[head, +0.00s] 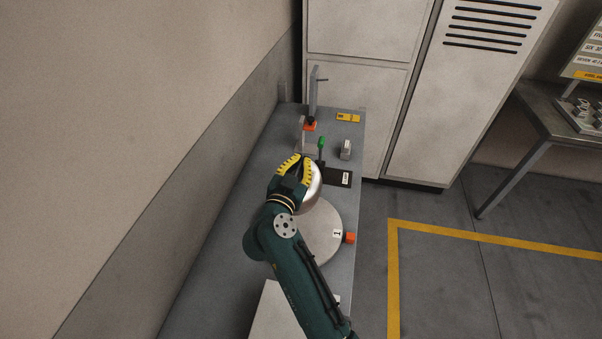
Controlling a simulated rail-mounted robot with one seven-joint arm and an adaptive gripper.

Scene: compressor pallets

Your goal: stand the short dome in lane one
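My gripper (301,161), with yellow and black fingers, is over the grey bench, pointing toward its far end. A pale, rounded, shiny object (316,184) shows at the right side of the gripper, partly hidden by it; it may be the short dome. The fingers look spread apart at this angle, but I cannot tell whether they grip the pale object. A round grey disc (325,240) lies below, partly covered by my arm, with a small white tag and an orange knob (349,238) at its right edge. No lane is clearly readable as lane one.
The bench (262,165) runs along the left wall. Beyond the gripper stand an upright plate (314,90), a green-topped post (321,143), a small grey block (346,149) and a yellow label (348,118). A dark labelled plate (338,177) lies right of the gripper. Cabinets (357,110) stand behind.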

